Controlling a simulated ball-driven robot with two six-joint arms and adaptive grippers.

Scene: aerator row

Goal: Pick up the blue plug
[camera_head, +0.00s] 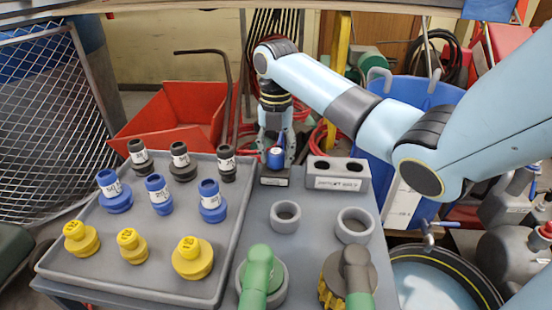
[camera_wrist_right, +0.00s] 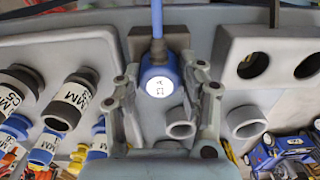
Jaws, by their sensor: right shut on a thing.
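The blue plug (camera_head: 275,158) has a round blue body with a white label and a thin blue stem. It is at the small grey block (camera_head: 275,180) with a dark top, at the back of the grey table. My right gripper (camera_head: 276,156) comes down from above, with one finger on each side of the plug, and is shut on it. In the right wrist view the plug (camera_wrist_right: 158,74) sits between the fingers of my right gripper (camera_wrist_right: 163,98). I cannot tell whether the plug still touches the block. My left gripper is not in view.
A grey tray (camera_head: 228,225) on the left holds several black, blue and yellow stepped fittings. A two-hole grey block (camera_head: 338,180) stands just right of the plug. A round tub (camera_head: 430,262) is at lower right.

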